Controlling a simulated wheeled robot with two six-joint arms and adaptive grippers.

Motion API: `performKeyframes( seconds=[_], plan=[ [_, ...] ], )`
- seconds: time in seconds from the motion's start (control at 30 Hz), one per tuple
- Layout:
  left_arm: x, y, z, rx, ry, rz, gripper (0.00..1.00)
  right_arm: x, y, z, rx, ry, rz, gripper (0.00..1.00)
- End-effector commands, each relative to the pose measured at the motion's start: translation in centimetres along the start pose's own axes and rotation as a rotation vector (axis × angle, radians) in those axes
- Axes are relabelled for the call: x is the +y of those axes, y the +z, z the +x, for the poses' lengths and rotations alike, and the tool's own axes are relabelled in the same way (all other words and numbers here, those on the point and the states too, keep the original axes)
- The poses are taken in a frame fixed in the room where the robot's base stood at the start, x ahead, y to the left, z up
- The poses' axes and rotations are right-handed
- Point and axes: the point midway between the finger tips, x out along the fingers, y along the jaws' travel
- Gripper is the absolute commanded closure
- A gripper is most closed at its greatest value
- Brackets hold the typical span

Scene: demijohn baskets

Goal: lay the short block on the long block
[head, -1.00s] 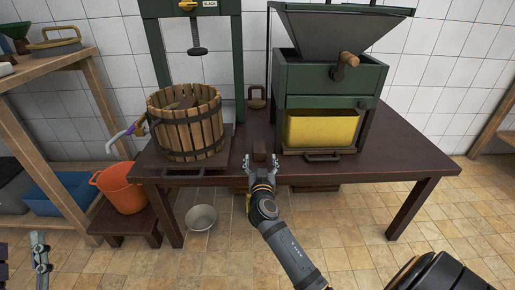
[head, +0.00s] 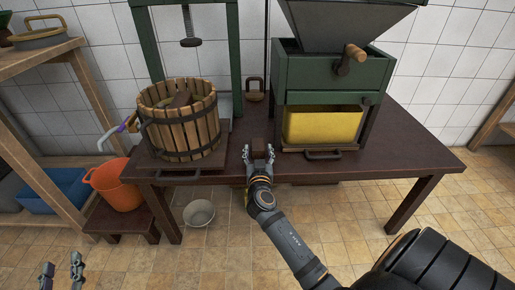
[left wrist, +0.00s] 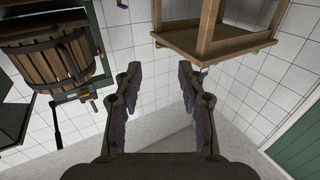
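A small dark brown block, which I take for the short block (head: 259,131), is upright above the table's front part between the fingers of my right gripper (head: 260,154). The fingers look shut on its sides; its lower end is partly hidden. A longer brown piece, probably the long block (head: 181,98), lies tilted inside the slatted press basket (head: 182,128), its lower part hidden by the wall. My left gripper (head: 62,272) is low at the bottom left, away from both blocks. In the left wrist view it is open and empty (left wrist: 159,82).
The dark table (head: 410,150) carries the green crusher (head: 330,78) with a yellow bin (head: 322,125) right of the block. A dark weight-like thing with a handle (head: 255,90) stands behind. An orange bucket (head: 117,187), metal bowl (head: 199,213) and wooden shelf (head: 40,55) are left.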

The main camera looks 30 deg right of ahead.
Motion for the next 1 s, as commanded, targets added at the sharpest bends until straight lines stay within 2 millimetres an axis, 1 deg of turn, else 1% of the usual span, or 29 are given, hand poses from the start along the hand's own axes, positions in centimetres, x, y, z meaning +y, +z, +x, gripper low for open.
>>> performKeyframes(
  seconds=[0.03, 0.3, 0.33, 0.37, 0.63, 0.73, 0.87, 0.97, 1.0],
  plan=[
    [0.0, 0.0, 0.0, 0.000, 0.000, 0.000, 0.60, 0.0, 0.0, 0.0, 0.000, 0.000, 0.000, 0.49],
    [0.0, 0.0, 0.0, 0.001, 0.000, 0.000, 0.60, 0.0, 0.0, 0.0, 0.000, 0.000, 0.000, 0.86],
    [0.0, 0.0, 0.0, 0.001, 0.000, 0.000, 0.60, 0.0, -0.1, 0.0, 0.001, 0.000, 0.000, 0.88],
    [0.0, 0.0, 0.0, 0.001, 0.000, 0.000, 0.60, 0.0, -0.1, 0.0, 0.001, 0.000, 0.000, 0.93],
    [0.0, 0.0, 0.0, -0.003, 0.000, 0.000, 0.60, 0.0, -0.2, 0.0, 0.001, 0.000, 0.000, 0.94],
    [0.0, 0.6, -0.1, -0.032, 0.001, -0.003, 0.60, 0.0, -0.5, 0.0, 0.002, 0.000, 0.001, 0.94],
    [0.1, 3.6, -0.8, -0.147, 0.002, -0.013, 0.60, 0.0, -1.1, 0.0, 0.002, 0.000, 0.001, 0.94],
    [0.2, 6.1, -1.6, -0.251, 0.004, -0.021, 0.60, 0.0, -1.7, 0.0, 0.002, 0.000, 0.001, 0.94],
    [0.3, 7.2, -2.1, -0.298, 0.006, -0.025, 0.60, 0.0, -2.0, 0.0, 0.002, 0.000, 0.001, 0.94]
  ],
)
